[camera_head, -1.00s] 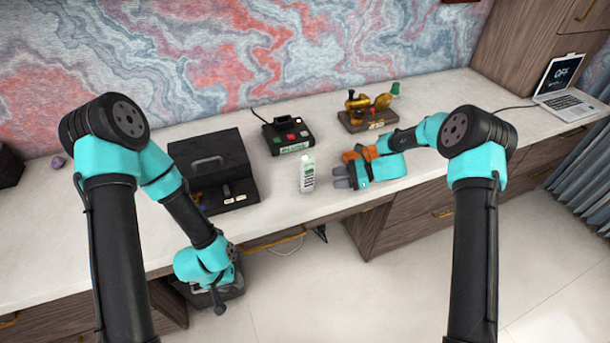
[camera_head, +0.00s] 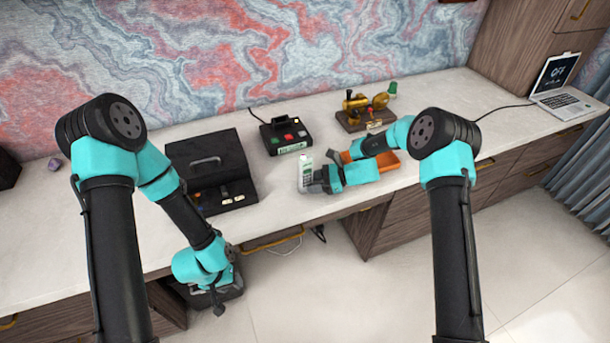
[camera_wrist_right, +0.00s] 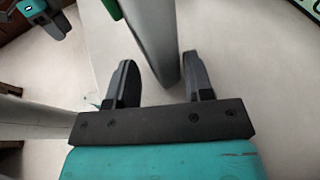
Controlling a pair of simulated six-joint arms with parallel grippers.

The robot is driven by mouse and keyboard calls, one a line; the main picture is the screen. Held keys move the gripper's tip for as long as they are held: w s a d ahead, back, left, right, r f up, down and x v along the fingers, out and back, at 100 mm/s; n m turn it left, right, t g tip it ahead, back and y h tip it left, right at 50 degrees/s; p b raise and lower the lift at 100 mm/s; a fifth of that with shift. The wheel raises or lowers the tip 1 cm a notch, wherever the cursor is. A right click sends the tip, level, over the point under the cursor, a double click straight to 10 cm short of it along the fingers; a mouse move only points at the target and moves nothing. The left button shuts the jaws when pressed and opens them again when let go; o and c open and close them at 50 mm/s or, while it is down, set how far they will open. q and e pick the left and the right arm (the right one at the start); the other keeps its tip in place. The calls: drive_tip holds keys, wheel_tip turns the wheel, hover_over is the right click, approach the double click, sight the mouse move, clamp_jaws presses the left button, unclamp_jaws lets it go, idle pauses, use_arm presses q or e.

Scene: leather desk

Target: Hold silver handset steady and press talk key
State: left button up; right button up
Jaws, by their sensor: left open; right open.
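The silver handset (camera_head: 306,171) stands upright on the white desk, with a pale green screen near its top and dark keys below. My right gripper (camera_head: 312,181) is at its lower right side, open. In the right wrist view the handset's grey body (camera_wrist_right: 155,40) rises between and just beyond the two open fingers (camera_wrist_right: 160,85); whether they touch it is not clear. My left gripper (camera_head: 218,300) hangs low at the left, in front of the desk edge, far from the handset, and is open.
An open black case (camera_head: 211,165) is left of the handset. A black box with coloured buttons (camera_head: 287,135) sits behind it. A brass device on a wooden base (camera_head: 365,112) and an orange block (camera_head: 385,160) are to the right. A laptop (camera_head: 565,100) is far right.

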drive_tip(key=shift+x, duration=0.9)
drive_tip(key=shift+c, duration=0.2)
drive_tip(key=c, duration=0.6)
use_arm(q)
clamp_jaws()
idle(0.8)
